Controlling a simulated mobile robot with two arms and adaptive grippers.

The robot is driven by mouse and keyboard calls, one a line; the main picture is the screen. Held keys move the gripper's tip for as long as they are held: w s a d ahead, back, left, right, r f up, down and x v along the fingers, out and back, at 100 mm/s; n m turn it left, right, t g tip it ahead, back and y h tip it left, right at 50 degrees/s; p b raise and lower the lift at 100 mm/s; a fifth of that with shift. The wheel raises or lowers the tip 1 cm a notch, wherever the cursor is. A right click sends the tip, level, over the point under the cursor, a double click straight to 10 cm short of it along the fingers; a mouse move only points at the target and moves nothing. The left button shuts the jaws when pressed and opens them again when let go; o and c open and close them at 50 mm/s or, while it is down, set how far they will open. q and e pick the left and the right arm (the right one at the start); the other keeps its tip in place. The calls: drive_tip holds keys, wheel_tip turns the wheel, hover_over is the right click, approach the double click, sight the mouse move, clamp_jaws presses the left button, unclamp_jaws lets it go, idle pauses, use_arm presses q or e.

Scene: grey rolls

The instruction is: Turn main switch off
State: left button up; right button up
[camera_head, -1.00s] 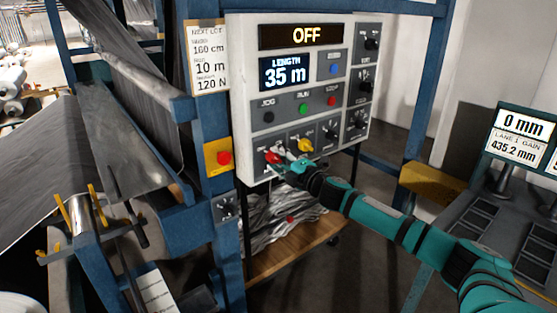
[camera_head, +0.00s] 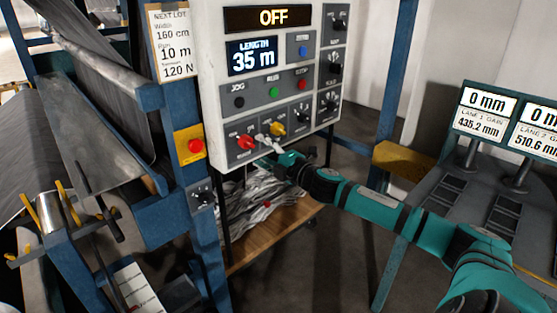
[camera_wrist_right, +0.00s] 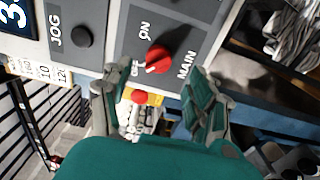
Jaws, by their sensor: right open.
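The main switch is a red knob (camera_head: 246,142) at the lower left of the control panel (camera_head: 215,95). In the right wrist view the red knob (camera_wrist_right: 158,59) sits between the ON and OFF labels, beside the word MAIN. Its white mark appears to point toward OFF. The display (camera_head: 270,18) at the panel's top reads OFF. My right gripper (camera_head: 268,145) is just right of the red knob, in front of the panel's lower edge. In the wrist view its fingers (camera_wrist_right: 157,88) are spread apart with nothing between them, short of the knob. My left gripper is not in view.
A yellow knob (camera_head: 277,129) is close to the right gripper. A red button on a yellow plate (camera_head: 195,146) is on the blue post to the left. Jog, run and stop buttons (camera_head: 272,91) are above. A wooden shelf (camera_head: 270,240) with grey material lies below.

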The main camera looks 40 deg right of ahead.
drive_tip(key=s, duration=0.6)
drive_tip(key=shift+s+d, duration=0.2)
idle(0.4)
drive_tip(key=s+d+f+m+g+h, duration=0.1)
drive_tip(key=d+f+m+g+h, duration=0.2)
drive_tip(key=f, duration=0.7)
drive_tip(key=s+d+f+m+h, duration=0.1)
drive_tip(key=s+d+f+m, duration=0.3)
drive_tip(key=f, duration=0.6)
drive_tip(key=s+f+m+g, duration=0.25)
drive_tip(key=s+f, duration=0.25)
drive_tip(key=f, duration=0.7)
drive_tip(key=s+f+m+g, duration=0.2)
drive_tip(key=s+f+g, duration=0.15)
drive_tip(key=f, duration=0.85)
drive_tip(key=s+a+f+m+g, duration=0.1)
drive_tip(key=s+a+f+g, duration=0.1)
drive_tip(key=s+a+f, duration=0.45)
drive_tip(key=s+a+f+m+g, duration=0.2)
drive_tip(key=s+a+f, duration=0.1)
drive_tip(key=s+f, duration=0.7)
drive_tip(key=s+a+f+m+g+y, duration=0.1)
drive_tip(key=s+a+f+g, duration=0.1)
drive_tip(key=s+a+f, duration=0.3)
drive_tip(key=s+a+f+m+g+y, duration=0.1)
drive_tip(key=s+a+f, duration=0.3)
drive_tip(key=s+a, duration=0.9)
drive_tip(key=shift+s+f+g+y+b, duration=0.4)
drive_tip(key=shift+s+g+b, duration=0.1)
drive_tip(key=shift+s, duration=0.2)
